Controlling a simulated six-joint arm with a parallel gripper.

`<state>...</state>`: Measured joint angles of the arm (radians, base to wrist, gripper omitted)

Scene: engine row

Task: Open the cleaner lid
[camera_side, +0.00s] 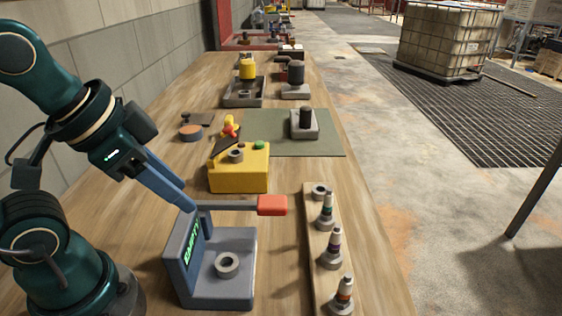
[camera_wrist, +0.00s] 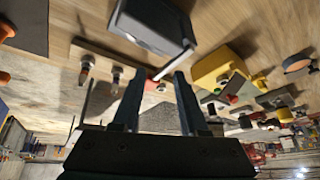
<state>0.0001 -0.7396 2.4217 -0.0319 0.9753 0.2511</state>
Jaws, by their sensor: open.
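A grey stand (camera_side: 220,290) with a green-lit panel and a ring on its base stands at the front of the bench. A grey bar with a red end (camera_side: 272,205) reaches right from its top; I cannot tell whether this is the cleaner lid. A yellow box (camera_side: 238,180) with a grey ring and green button on top sits behind it. The wrist view shows the grey stand (camera_wrist: 150,25) and the yellow box (camera_wrist: 218,66). My gripper (camera_side: 188,207) is beside the stand's upper edge; contact is unclear. In the wrist view its fingers (camera_wrist: 158,75) are apart and empty.
A wooden rack (camera_side: 316,240) on the right holds several plug-like parts with coloured bands. A green mat (camera_side: 270,142) carries a grey block with a dark cylinder (camera_side: 304,120). Trays and blocks stand farther back. The bench's right edge drops to the floor.

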